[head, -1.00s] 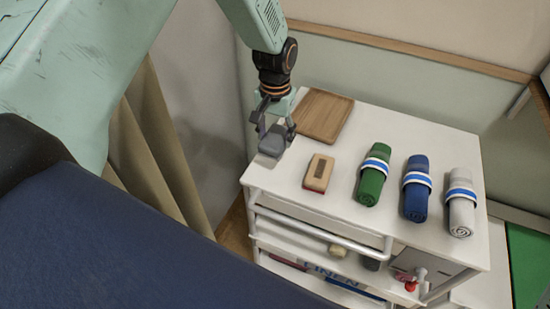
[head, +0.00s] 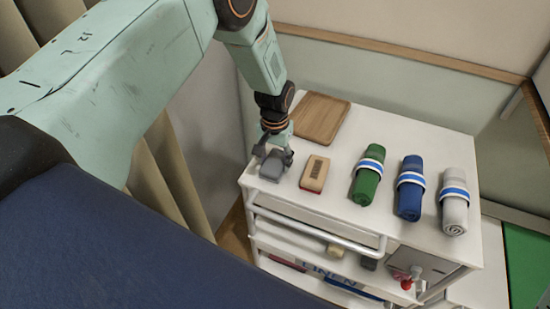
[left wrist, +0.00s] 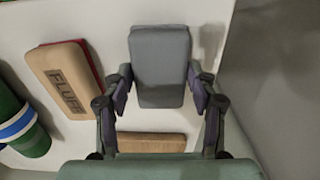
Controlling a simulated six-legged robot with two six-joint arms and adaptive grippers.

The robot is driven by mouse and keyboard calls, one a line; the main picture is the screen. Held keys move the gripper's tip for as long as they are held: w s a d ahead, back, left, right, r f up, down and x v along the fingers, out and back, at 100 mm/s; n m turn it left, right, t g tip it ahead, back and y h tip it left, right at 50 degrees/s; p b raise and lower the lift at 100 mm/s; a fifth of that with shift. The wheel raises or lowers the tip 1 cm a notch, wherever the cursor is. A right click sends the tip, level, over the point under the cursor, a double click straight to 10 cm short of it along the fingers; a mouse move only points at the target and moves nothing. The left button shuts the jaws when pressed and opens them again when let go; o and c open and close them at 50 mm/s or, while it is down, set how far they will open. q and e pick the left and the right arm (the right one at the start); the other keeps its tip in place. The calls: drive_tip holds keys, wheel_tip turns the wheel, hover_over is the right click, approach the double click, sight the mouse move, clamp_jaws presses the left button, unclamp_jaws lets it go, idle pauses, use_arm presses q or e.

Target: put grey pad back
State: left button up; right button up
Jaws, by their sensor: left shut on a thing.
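The grey pad (head: 271,167) is a small block with rounded edges at the near left corner of the white cart top. My left gripper (head: 273,154) is shut on it from above. In the left wrist view the grey pad (left wrist: 160,75) sits between the two fingers of my left gripper (left wrist: 158,92). I cannot tell whether the pad touches the cart top or hangs just above it. My right gripper is not in view.
A tan and red block marked FLUFF (head: 314,174) lies close right of the pad. A wooden tray (head: 319,118) lies behind.

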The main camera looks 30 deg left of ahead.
sight(274, 161)
use_arm(q)
drive_tip(key=o, duration=0.5)
drive_tip(key=shift+a+f, duration=0.1)
drive_tip(key=shift+f, duration=0.1)
drive_tip(key=o, duration=0.5)
drive_tip(key=shift+w+a+f, duration=0.1)
drive_tip(key=shift+a, duration=0.15)
drive_tip(key=shift+d, duration=0.15)
drive_tip(key=shift+d, duration=0.1)
drive_tip(key=shift+r, duration=0.2)
drive_tip(key=shift+r, duration=0.25)
wheel_tip(274, 161, up, 12)
drive_tip(key=shift+f+b, duration=0.25)
drive_tip(key=shift+b, duration=0.4)
